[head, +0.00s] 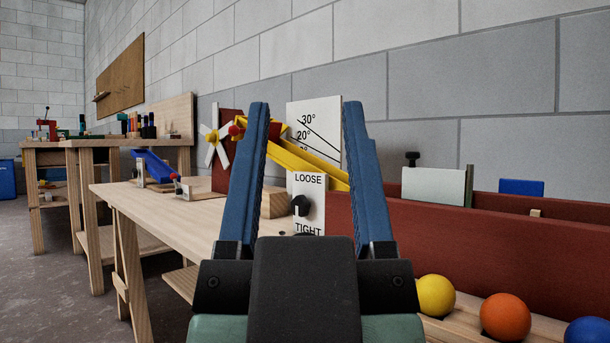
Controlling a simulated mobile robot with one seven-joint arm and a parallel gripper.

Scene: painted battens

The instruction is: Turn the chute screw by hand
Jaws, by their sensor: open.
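The chute screw is a black knob (300,205) on a white plate (308,184) marked LOOSE above and TIGHT below. I cannot tell how far the fingertips are from the knob. My right finger hides part of the chute's lower end area.
A long red wall (470,238) runs along the right. Yellow (436,296), orange (505,317) and blue (590,333) balls sit at the front right. A wooden bench (165,217) extends left with a blue ramp (154,167) and a white pinwheel (214,140).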

